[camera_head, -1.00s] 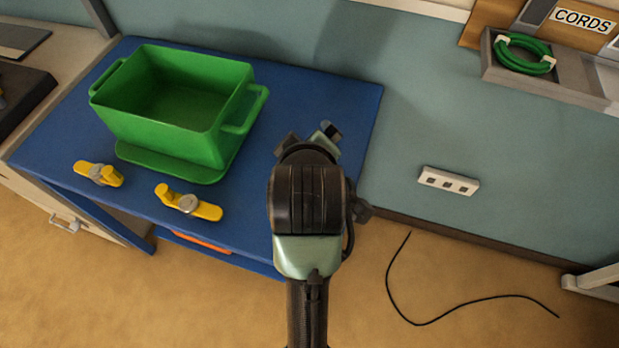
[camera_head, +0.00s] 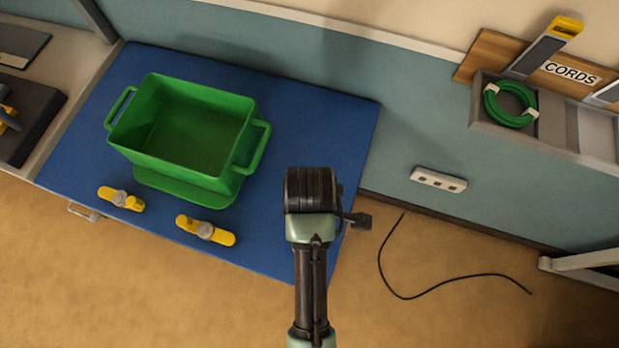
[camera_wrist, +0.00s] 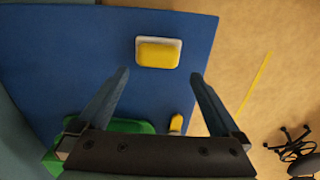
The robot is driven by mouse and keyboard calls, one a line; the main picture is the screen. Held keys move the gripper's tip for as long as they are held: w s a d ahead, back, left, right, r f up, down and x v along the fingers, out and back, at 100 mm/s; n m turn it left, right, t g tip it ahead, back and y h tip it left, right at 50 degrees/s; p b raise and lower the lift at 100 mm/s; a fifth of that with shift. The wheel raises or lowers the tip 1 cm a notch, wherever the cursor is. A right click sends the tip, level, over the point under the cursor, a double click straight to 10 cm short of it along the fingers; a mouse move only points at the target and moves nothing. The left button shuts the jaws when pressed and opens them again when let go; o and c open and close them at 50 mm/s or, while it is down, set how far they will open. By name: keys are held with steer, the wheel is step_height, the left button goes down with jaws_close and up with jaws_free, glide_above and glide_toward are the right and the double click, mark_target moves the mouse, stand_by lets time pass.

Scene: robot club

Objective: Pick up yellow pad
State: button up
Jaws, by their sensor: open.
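The yellow pad (camera_wrist: 158,54) lies on the blue table (camera_wrist: 60,60) in the wrist view. It is a rounded yellow block with a pale rim around it. My gripper (camera_wrist: 160,76) is open and empty, its two dark fingers spread apart. In the picture the pad sits just beyond the fingertips, between their lines, apart from both. In the head view my arm stands over the right part of the blue table (camera_head: 325,120), and neither the pad nor my fingers can be seen there.
A green bin (camera_head: 150,143) stands on the table to the left, with two yellow clamps (camera_head: 121,199) (camera_head: 206,230) in front of it. A power strip (camera_head: 438,180) and a shelf with a green cord (camera_head: 510,104) are on the wall at right.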

step_height(320, 180, down, 4)
steer(key=shift+w, duration=0.15)
steer(key=shift+f, duration=2.75)
steer(key=c, duration=1)
steer(key=shift+r, duration=0.15)
step_height(320, 180, up, 10)
steer(key=shift+f, duration=0.1)
